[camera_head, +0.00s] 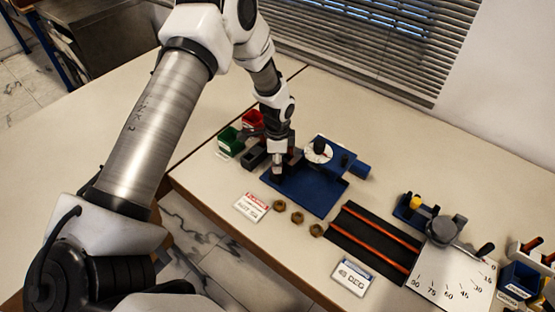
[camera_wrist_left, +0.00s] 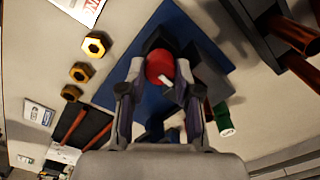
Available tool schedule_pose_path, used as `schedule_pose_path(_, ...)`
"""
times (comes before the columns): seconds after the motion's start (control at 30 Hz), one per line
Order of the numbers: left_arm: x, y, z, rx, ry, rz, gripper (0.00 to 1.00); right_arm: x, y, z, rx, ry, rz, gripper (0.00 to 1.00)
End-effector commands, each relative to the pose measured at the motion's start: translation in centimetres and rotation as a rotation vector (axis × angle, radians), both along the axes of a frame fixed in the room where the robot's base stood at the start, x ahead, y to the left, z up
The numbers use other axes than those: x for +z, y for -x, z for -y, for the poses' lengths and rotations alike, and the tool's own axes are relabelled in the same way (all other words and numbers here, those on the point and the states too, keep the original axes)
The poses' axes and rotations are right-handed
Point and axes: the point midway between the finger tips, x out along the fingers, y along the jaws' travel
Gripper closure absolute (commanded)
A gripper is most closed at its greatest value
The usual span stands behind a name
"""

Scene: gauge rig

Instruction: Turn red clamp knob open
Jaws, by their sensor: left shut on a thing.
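The red clamp knob (camera_wrist_left: 160,66) with a white mark shows in the left wrist view, between the fingers of my left gripper (camera_wrist_left: 160,72). The fingers are shut on it from both sides. In the head view my left gripper (camera_head: 278,160) points down at the left end of the blue gauge rig base (camera_head: 308,192), and it hides the knob there. A dark block lies around the knob in the wrist view. The rig also carries a round white dial (camera_head: 318,150). My right gripper is in neither view.
Green (camera_head: 231,139) and red bins stand behind the gripper. Several brass nuts (camera_head: 297,218) and a white label card (camera_head: 252,206) lie in front. A black tray with orange rods (camera_head: 375,238) and an angle-scale plate (camera_head: 455,275) are at the right. The table's left part is clear.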

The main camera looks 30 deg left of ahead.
Motion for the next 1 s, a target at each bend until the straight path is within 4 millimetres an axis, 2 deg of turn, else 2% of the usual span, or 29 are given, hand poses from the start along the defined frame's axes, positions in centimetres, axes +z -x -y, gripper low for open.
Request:
schedule_pose_path(0.33, -0.36, 0.44, 0.04, 0.129, 0.001, -0.013, 1.00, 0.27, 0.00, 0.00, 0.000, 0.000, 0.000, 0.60)
schedule_pose_path(0.8, -0.40, 0.48, 0.04, 0.143, 0.001, -0.014, 1.00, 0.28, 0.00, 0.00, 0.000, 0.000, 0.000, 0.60)
schedule_pose_path(0.83, -0.40, 0.48, 0.04, 0.143, 0.001, -0.014, 0.61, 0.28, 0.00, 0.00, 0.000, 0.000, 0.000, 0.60)
schedule_pose_path(0.87, -0.39, 0.48, 0.04, 0.143, 0.001, -0.013, 0.50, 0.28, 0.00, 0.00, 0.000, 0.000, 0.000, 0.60)
schedule_pose_path(0.9, -0.37, 0.44, 0.04, 0.143, 0.001, -0.013, 0.43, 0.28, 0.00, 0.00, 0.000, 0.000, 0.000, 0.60)
schedule_pose_path(1.0, -0.27, 0.33, 0.02, 0.143, 0.001, -0.009, 0.43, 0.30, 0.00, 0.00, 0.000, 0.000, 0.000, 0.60)
